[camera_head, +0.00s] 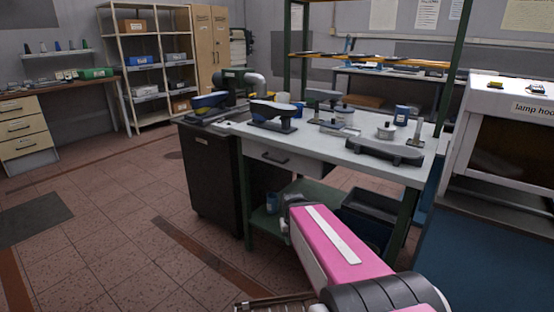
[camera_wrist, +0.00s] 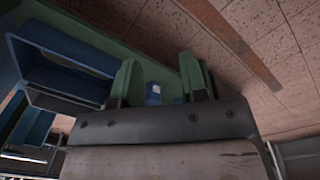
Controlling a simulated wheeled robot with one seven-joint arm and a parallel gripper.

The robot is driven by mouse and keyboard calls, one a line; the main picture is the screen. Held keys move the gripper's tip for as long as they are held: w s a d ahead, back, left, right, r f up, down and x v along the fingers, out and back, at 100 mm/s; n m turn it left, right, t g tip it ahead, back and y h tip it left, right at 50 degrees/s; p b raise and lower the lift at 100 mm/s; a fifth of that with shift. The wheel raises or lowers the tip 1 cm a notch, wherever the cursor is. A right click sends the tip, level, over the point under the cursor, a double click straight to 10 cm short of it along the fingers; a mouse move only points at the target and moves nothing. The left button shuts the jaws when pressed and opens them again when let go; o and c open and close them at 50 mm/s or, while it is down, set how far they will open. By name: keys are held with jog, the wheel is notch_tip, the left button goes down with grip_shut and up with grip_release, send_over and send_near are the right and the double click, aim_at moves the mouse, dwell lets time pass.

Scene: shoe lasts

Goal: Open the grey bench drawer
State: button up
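The grey bench drawer (camera_head: 290,164) sits under the left part of the light bench top (camera_head: 355,150) in the head view. Its front looks flush with the bench and it carries a dark bar handle (camera_head: 274,158). My gripper (camera_head: 291,203) is below the drawer, in front of the lower green shelf, and apart from the handle. Its fingers are hard to make out there. In the wrist view my gripper (camera_wrist: 158,80) shows two green fingers spread apart with nothing held between them. The drawer cannot be made out in the wrist view.
A dark cabinet (camera_head: 212,182) stands left of the drawer. A green shelf (camera_head: 262,222) below holds a blue cup (camera_head: 271,202) and a dark blue bin (camera_head: 368,215). A green bench post (camera_head: 246,195) stands by the drawer. The tiled floor at left is clear.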

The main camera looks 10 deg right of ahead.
jog(key=w+r+n+t+h, duration=0.1)
jog(key=w+r+n+h, duration=0.15)
jog(key=w, duration=0.35)
jog(key=n+t+h, duration=0.6)
jog(key=t+h, duration=0.2)
jog(key=t, duration=0.2)
send_near(273, 159)
jog(key=x, duration=1)
jog(key=shift+w+f, duration=0.3)
jog(key=shift+w, duration=0.1)
grip_shut()
